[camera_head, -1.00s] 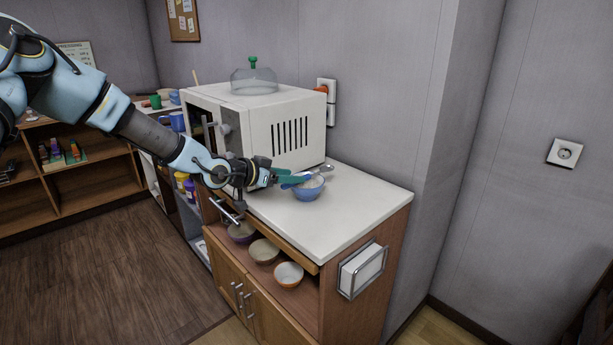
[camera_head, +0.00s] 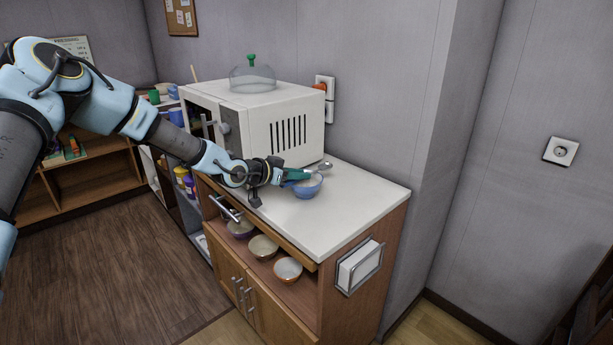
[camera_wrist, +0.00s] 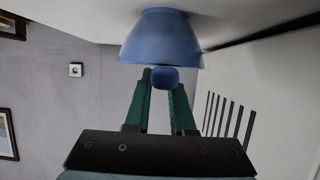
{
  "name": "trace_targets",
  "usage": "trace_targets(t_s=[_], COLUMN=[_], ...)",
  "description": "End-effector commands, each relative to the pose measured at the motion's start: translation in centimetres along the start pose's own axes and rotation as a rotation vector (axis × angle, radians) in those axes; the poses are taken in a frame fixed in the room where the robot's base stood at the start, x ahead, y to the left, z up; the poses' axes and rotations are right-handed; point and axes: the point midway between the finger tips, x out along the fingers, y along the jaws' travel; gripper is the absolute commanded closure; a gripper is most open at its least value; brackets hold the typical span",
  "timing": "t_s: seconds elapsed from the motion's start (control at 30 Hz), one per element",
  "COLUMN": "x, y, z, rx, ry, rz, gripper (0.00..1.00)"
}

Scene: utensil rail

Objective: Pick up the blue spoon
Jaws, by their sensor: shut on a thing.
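The blue spoon (camera_head: 324,166) leans in the blue bowl (camera_head: 308,188) on the white counter, its metallic end showing above the bowl's right rim in the head view. My gripper (camera_head: 298,174) is at the left side of the bowl with its green fingers around the spoon's handle. In the wrist view the picture is upside down; the handle's rounded blue end (camera_wrist: 165,78) sits between the two fingertips, just below the blue bowl (camera_wrist: 161,38) in the picture. My gripper is shut on the handle. The rest of the spoon is hidden there.
A white microwave (camera_head: 262,120) with a glass dome (camera_head: 253,78) on top stands close behind my gripper. Several bowls (camera_head: 263,248) sit on the open shelf below the counter (camera_head: 352,205). The counter's right part is clear.

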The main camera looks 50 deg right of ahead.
Motion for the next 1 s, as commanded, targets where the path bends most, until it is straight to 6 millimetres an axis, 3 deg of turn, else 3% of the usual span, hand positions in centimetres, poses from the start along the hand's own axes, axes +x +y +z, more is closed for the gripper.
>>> trace_targets(t_s=[0.13, 0.67, 0.83, 1.0], x=[0.0, -0.1, -0.8, -2.1], y=[0.0, 0.0, -0.1, -0.1], z=[0.0, -0.2, -1.9, -5.0], rx=[0.0, 0.001, 0.003, 0.003], ry=[0.0, 0.001, 0.002, 0.002], rz=[0.0, 0.0, -0.001, -0.003], gripper=[1.0, 1.0, 1.0, 1.0])
